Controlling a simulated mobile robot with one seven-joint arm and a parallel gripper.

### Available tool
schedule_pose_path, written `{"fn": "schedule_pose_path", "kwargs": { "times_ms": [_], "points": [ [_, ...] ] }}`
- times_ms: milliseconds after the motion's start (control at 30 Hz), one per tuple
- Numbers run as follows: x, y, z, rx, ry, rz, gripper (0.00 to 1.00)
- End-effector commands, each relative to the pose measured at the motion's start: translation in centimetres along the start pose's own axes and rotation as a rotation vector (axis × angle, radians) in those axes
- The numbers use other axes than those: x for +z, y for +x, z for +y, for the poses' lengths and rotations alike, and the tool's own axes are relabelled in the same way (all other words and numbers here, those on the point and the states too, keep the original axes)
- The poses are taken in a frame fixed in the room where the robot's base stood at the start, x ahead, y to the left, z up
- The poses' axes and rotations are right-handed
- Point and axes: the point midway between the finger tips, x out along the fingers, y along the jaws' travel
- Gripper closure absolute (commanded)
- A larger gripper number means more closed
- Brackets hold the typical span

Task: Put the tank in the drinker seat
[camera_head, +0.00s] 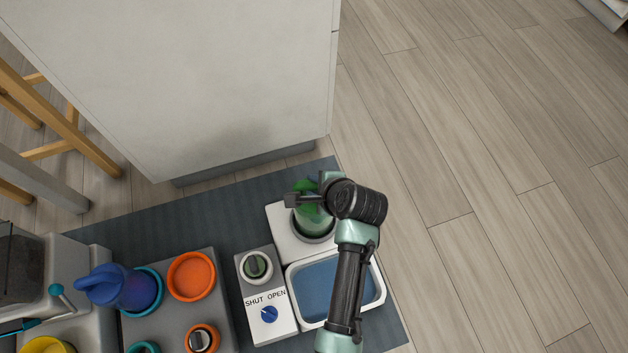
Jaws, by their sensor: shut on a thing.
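The tank (313,221) is a green, partly see-through vessel. It stands at the round, dark-rimmed seat (314,239) in the white drinker base (281,217). Whether it is fully down in the seat cannot be told from above. My gripper (308,197) is shut on the tank's green top, and my wrist hides its right side. In front of the seat is the drinker's white-rimmed basin (296,296) with a blue floor, partly covered by my arm.
Further left are an orange ring (191,276) and a blue-purple jug (118,287). A white cabinet (190,80) stands behind. Open floor lies right.

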Motion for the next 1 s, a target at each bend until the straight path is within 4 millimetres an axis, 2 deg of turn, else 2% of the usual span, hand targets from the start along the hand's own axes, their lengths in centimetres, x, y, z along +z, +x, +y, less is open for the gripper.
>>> {"fn": "schedule_pose_path", "kwargs": {
  "times_ms": [100,467,500,633,667,1000],
  "points": [
    [-0.30,0.76,0.09,-0.013,-0.002,0.000,1.00],
    [-0.31,0.81,0.13,-0.012,-0.002,0.000,1.00],
    [-0.38,1.03,0.64,-0.001,0.000,0.000,0.69],
    [-0.37,1.02,0.64,-0.001,0.000,0.000,0.46],
    [-0.37,1.02,0.64,-0.001,0.000,0.000,0.43],
    [-0.28,0.69,0.42,-0.003,-0.001,0.001,0.43]
  ]
}}
